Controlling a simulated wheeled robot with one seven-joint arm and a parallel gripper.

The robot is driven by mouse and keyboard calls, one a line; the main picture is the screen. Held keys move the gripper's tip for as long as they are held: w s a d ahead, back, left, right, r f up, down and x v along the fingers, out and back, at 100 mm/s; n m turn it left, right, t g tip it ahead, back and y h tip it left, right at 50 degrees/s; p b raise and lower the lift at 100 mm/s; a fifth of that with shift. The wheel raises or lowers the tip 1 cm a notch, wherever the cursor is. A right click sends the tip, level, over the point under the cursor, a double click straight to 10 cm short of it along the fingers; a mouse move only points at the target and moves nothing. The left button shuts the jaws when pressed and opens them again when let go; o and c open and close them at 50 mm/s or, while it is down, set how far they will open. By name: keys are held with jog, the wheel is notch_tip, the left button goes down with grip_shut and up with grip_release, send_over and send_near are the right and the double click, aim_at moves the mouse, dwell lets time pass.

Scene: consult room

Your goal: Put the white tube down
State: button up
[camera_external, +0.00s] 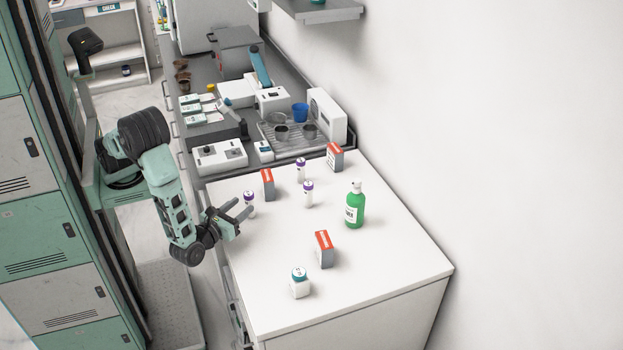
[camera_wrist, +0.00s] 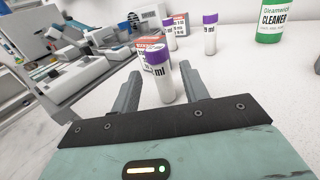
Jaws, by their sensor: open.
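A white tube (camera_external: 249,207) with a purple cap stands upright on the white counter (camera_external: 390,268), near its left edge. My gripper (camera_external: 239,209) is open, low beside this tube. In the wrist view the same tube (camera_wrist: 163,86) shows between the two spread fingers of my gripper (camera_wrist: 160,78), with a gap on each side. I cannot tell how far it sits between the fingertips. Two more white tubes with purple caps stand farther back, one at the rear (camera_external: 300,172) and one nearer the middle (camera_external: 308,196).
Lab equipment fills the rear bench. The counter's right front is clear.

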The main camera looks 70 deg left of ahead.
jog(key=b+v, duration=0.1)
jog(key=v, duration=0.6)
dwell(0.5)
